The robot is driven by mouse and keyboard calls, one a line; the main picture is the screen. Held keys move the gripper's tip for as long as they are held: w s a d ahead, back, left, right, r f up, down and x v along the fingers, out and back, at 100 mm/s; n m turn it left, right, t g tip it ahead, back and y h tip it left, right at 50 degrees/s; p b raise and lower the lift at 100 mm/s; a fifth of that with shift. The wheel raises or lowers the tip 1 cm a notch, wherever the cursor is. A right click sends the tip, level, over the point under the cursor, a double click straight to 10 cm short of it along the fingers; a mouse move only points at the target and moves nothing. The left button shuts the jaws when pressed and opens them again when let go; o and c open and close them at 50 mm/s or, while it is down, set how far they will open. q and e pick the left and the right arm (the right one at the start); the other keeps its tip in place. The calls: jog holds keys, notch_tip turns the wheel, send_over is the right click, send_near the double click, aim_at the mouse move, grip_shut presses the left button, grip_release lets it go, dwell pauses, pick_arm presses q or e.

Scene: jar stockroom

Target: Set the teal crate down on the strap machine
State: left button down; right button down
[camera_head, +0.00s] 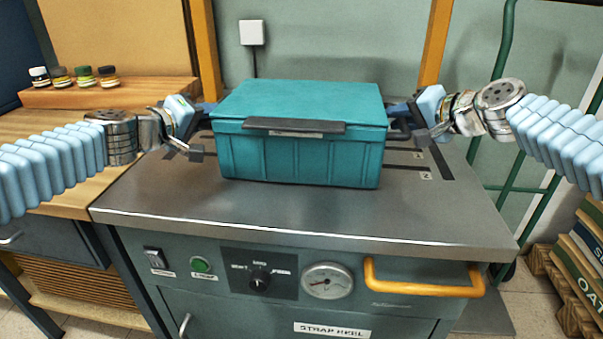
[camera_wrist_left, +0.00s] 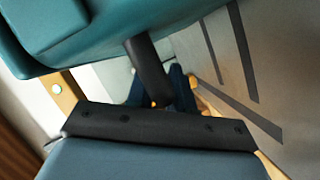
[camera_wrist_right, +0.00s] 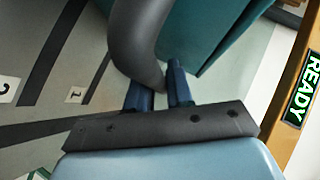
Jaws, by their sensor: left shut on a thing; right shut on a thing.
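The teal crate (camera_head: 300,150), lid closed with a dark front latch, is level over the middle of the strap machine's grey metal top (camera_head: 290,217). I cannot tell whether its underside touches the top or hangs slightly above it. My left gripper (camera_head: 206,108) is shut on the crate's left handle; the dark handle (camera_wrist_left: 147,68) shows between its fingers in the left wrist view. My right gripper (camera_head: 404,114) is shut on the right handle, a dark curved bar (camera_wrist_right: 138,42) in the right wrist view. The crate hides the middle of the top behind it.
Dark slots and number labels (camera_head: 425,175) mark the top on the right. The front strip of the top is clear. Several small jars (camera_head: 84,75) stand on a wooden shelf at the left. A yellow handle (camera_head: 425,283) and gauge (camera_head: 327,281) are on the machine's front.

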pick_arm(q)
jog(key=c, duration=1)
grip_release()
pick_arm(e)
jog(key=c, duration=1)
grip_release()
jog(key=shift+s+d+r, duration=0.1)
jog(key=shift+s, duration=0.05)
pick_arm(q)
jog(key=v, duration=0.8)
pick_arm(e)
jog(key=v, duration=1.1)
jog(key=shift+s+d+r, duration=0.15)
jog(key=shift+s+d, duration=0.05)
